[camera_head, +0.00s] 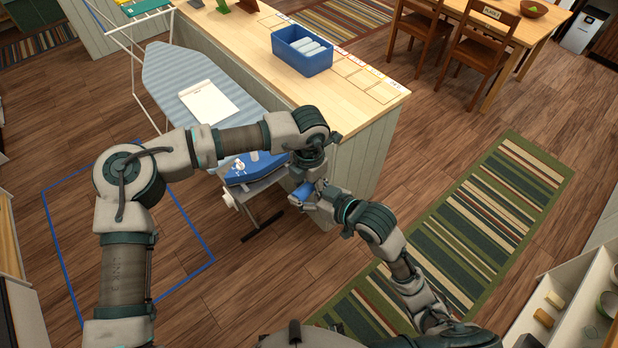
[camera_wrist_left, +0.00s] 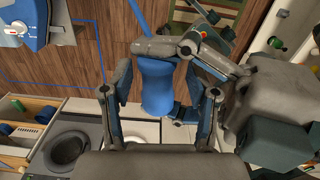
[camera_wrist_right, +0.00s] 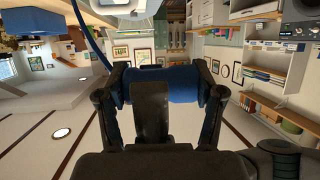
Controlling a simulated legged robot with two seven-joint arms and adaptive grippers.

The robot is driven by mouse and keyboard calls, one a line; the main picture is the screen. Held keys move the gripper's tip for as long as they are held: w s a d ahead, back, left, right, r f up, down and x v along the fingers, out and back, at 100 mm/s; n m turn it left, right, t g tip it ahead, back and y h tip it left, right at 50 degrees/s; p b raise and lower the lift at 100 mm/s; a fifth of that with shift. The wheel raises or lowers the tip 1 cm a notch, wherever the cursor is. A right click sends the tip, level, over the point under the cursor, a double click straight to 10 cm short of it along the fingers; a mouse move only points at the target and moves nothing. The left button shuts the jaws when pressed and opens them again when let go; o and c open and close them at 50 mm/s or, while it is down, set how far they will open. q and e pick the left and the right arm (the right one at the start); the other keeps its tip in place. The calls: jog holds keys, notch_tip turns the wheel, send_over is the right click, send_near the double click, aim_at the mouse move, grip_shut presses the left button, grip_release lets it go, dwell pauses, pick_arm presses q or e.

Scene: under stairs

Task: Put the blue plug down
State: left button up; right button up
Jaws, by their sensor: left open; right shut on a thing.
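The blue plug (camera_head: 301,193) is a smooth blue cylinder, in the air beside the counter's near corner. My right gripper (camera_head: 325,203) is shut on it; in the right wrist view the plug (camera_wrist_right: 190,83) lies crosswise between its fingers, with a blue cord (camera_wrist_right: 88,35) rising at the left. My left gripper (camera_head: 309,178) is open at the plug. In the left wrist view its fingers stand either side of the plug (camera_wrist_left: 157,90); I cannot tell if they touch it. A dark finger-like part hides the plug's middle in the right wrist view.
The counter (camera_head: 345,92) bears a blue bin (camera_head: 302,55) of rolled items. A striped ironing board (camera_head: 180,75) stands left of it, with a blue and white appliance (camera_head: 245,172) at its near end. A low shelf (camera_head: 575,310) is at right. The striped rug (camera_head: 490,215) is clear.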

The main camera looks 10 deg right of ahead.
pick_arm(q)
jog(key=shift+c, duration=0.2)
jog(key=shift+s, duration=0.1)
grip_shut()
pick_arm(e)
jog(key=o, duration=1.2)
